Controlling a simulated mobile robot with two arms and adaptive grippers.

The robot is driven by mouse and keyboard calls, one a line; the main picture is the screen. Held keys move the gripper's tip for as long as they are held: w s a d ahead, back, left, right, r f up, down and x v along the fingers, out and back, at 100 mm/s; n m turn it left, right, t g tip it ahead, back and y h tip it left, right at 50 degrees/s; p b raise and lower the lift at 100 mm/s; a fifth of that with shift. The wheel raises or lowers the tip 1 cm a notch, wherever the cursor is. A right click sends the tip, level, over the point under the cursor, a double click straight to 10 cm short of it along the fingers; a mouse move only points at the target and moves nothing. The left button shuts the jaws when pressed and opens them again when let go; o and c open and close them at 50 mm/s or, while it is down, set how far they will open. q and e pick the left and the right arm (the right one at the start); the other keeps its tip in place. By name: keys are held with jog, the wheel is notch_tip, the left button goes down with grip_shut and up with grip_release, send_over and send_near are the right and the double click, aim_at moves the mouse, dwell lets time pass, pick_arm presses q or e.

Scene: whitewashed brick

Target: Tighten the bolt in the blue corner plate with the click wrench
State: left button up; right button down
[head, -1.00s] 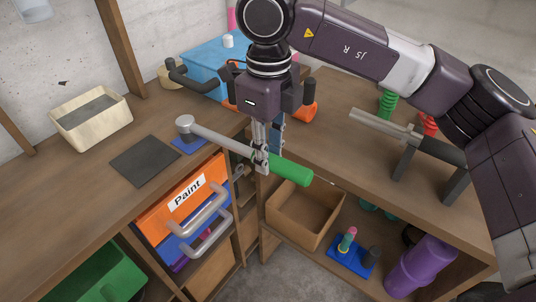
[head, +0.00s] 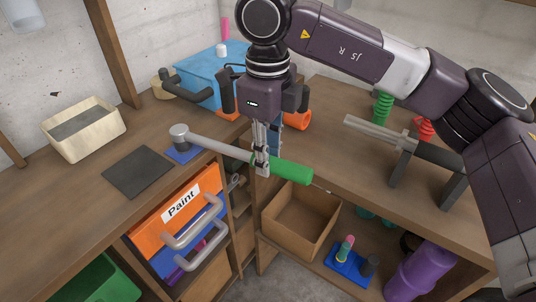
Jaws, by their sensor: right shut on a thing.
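The click wrench (head: 217,143) has a grey shaft, a round grey head and a green handle. My right gripper (head: 262,168) is shut on the wrench near the green handle. The wrench head is at the blue corner plate (head: 183,154), a small flat piece on the left worktop. The head covers part of the plate, and the bolt is hidden. I cannot tell whether the head sits on the bolt or just above it. My left gripper is not in view.
A dark mat (head: 138,171) and a cream bin (head: 84,128) are on the left worktop. A blue box (head: 208,76) stands behind my right gripper. A stand holding a grey-and-black tool (head: 400,165) is on the right worktop. Below are an open wooden box (head: 300,222) and orange Paint drawer (head: 170,212).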

jog(key=shift+a+r+p, duration=0.1)
jog(key=shift+r+p, duration=2.05)
jog(key=shift+r, duration=1.3)
